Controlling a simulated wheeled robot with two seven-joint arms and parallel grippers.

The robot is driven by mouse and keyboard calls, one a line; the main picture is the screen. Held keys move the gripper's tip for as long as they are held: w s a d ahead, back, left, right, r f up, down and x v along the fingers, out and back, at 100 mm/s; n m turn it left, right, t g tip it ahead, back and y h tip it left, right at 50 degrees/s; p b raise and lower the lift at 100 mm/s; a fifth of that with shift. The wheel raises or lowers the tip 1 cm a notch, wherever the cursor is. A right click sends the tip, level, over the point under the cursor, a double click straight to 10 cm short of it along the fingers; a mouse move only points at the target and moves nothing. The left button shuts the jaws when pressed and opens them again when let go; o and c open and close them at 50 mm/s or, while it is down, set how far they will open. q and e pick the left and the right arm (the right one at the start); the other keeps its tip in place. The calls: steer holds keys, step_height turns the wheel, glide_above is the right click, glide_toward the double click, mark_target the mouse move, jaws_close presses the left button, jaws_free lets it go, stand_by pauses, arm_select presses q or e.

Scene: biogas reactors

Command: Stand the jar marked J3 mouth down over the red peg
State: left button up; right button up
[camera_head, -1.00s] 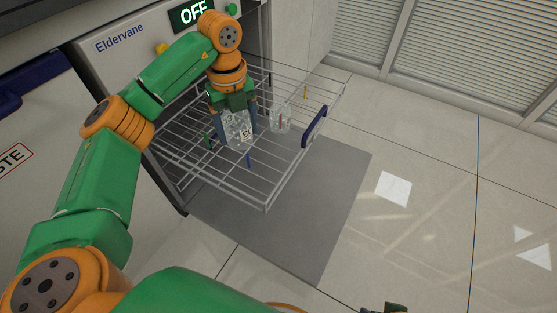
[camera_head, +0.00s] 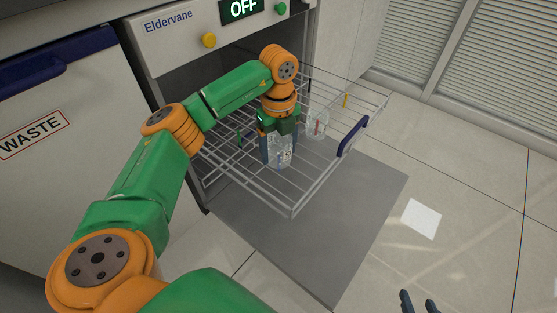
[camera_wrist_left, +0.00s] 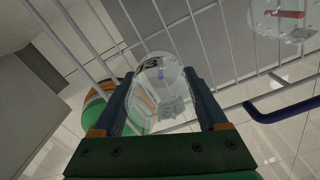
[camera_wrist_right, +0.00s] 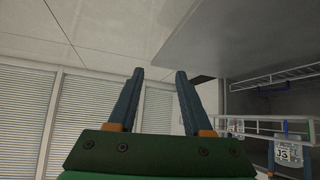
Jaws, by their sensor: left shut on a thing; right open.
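My left gripper (camera_head: 280,145) is shut on a clear jar (camera_head: 279,153), held mouth down at the wire rack (camera_head: 240,172). Its J3 label shows in the right wrist view (camera_wrist_right: 283,153). A blue peg (camera_head: 281,160) shows at the jar's lower part; I cannot tell how far it is inside. The red peg (camera_head: 317,127) shows through another clear jar (camera_head: 319,117) to the right on the rack; both also appear in the left wrist view, the peg (camera_wrist_left: 290,14) inside that jar's outline. My right gripper (camera_wrist_right: 153,100) is open and empty, away from the rack.
The rack is pulled out of the Eldervane cabinet (camera_head: 170,45), whose display reads OFF. A yellow peg (camera_head: 346,101) stands at the far right, a green peg (camera_head: 239,137) at the left. A blue handle (camera_head: 353,137) edges the rack.

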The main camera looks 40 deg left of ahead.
mark_target(278, 160)
arm_select(q)
step_height(278, 160, down, 3)
steer(key=shift+f+b, duration=0.1)
steer(key=shift+b, duration=0.6)
steer(key=shift+f+p, duration=0.2)
steer(key=shift+p, duration=0.2)
arm_select(e)
steer(key=shift+w+a+r+t+y, duration=0.15)
steer(key=shift+w+a+r+t, duration=0.05)
steer(key=shift+w+r+t, duration=0.4)
steer(key=shift+w+a+r+t+y, duration=0.1)
steer(key=shift+w+a+r+t, duration=0.1)
steer(key=shift+w+r+t, duration=0.3)
steer(key=shift+w+a+r+t+y, duration=0.2)
steer(key=shift+w+r+t, duration=0.2)
steer(key=shift+w+r, duration=0.3)
arm_select(q)
steer(key=shift+f, duration=0.1)
arm_select(e)
steer(key=shift+r, duration=0.15)
arm_select(q)
steer(key=o, duration=1.4)
steer(key=shift+f, duration=0.1)
steer(key=shift+c, duration=0.2)
arm_select(e)
steer(key=shift+a+r, duration=0.1)
steer(key=shift+r, duration=0.1)
